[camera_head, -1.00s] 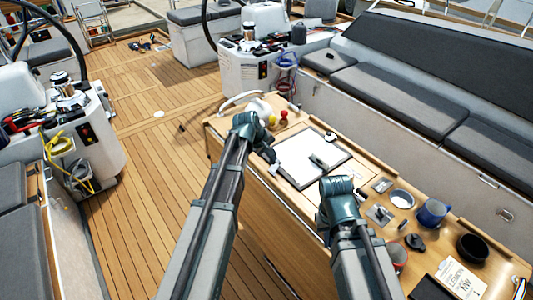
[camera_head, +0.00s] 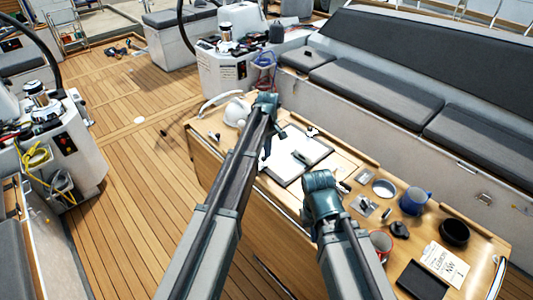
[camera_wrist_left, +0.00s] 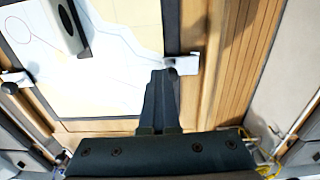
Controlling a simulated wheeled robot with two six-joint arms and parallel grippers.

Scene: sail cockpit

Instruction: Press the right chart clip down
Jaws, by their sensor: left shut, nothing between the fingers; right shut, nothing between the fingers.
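A white chart lies on a dark-edged board (camera_head: 323,160) on the wooden table. One small pale clip (camera_head: 312,132) shows at its far edge in the head view. In the left wrist view, one clip (camera_wrist_left: 186,65) sits at the right corner of the chart (camera_wrist_left: 120,75) and another clip (camera_wrist_left: 17,77) at the left. My left gripper (camera_wrist_left: 163,74) is shut and empty, its fingertips right at the clip on the right; I cannot tell whether they touch. It also shows at the board's left edge in the head view (camera_head: 266,153). My right gripper's fingers are hidden behind its arm.
A dark-grey slim object (camera_head: 301,157) lies on the chart. A white rounded object (camera_head: 237,112) stands at the table's far left end. A blue mug (camera_head: 414,201), a black bowl (camera_head: 454,232) and a red-rimmed mug (camera_head: 380,244) stand on the right part.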

